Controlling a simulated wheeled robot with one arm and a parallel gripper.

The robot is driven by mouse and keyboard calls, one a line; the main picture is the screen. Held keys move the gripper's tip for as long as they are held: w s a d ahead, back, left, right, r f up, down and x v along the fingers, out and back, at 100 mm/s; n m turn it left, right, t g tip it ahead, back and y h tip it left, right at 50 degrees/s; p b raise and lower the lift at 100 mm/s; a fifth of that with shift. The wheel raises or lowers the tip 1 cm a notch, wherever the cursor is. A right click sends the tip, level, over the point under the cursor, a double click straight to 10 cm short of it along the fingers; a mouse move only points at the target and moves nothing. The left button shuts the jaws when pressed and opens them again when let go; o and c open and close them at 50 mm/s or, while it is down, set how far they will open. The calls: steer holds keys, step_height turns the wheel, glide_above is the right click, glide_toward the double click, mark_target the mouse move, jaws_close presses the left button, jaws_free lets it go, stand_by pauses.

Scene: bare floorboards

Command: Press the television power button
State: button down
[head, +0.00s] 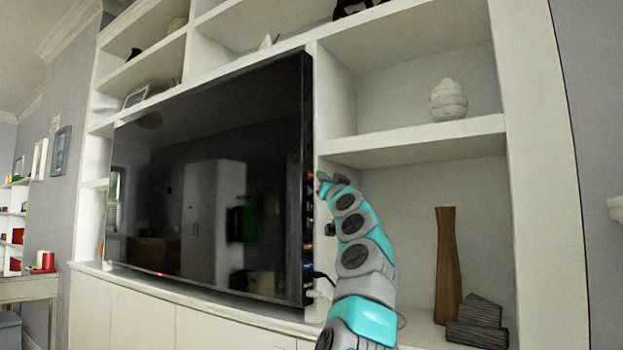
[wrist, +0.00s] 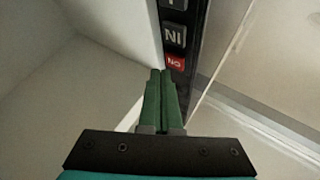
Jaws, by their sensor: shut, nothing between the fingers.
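The television (head: 215,190) is a large flat black screen in the white wall unit, its screen dark with room reflections. In the wrist view its side edge (wrist: 180,50) shows as a dark strip with a red button (wrist: 175,63) and a dark button marked with letters (wrist: 174,37) above it. My gripper (wrist: 162,75) is shut and empty, its green fingertips just beside and below the red button. I cannot tell whether they touch it. In the head view my arm reaches up to the television's right edge, and the gripper (head: 324,178) is small and partly hidden there.
A shelf board (head: 420,140) runs right of the television, with a white ribbed vase (head: 448,100) on it. Below stand a tall brown vase (head: 447,265) and dark blocks (head: 478,320). A cable (head: 318,277) shows at the television's lower right edge.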

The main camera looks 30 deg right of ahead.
steer(key=s, duration=0.1)
steer(key=s+d+b, duration=0.1)
steer(key=s, duration=0.2)
steer(key=shift+s+d+b, duration=0.35)
steer(key=shift+d, duration=0.05)
stand_by(1.9)
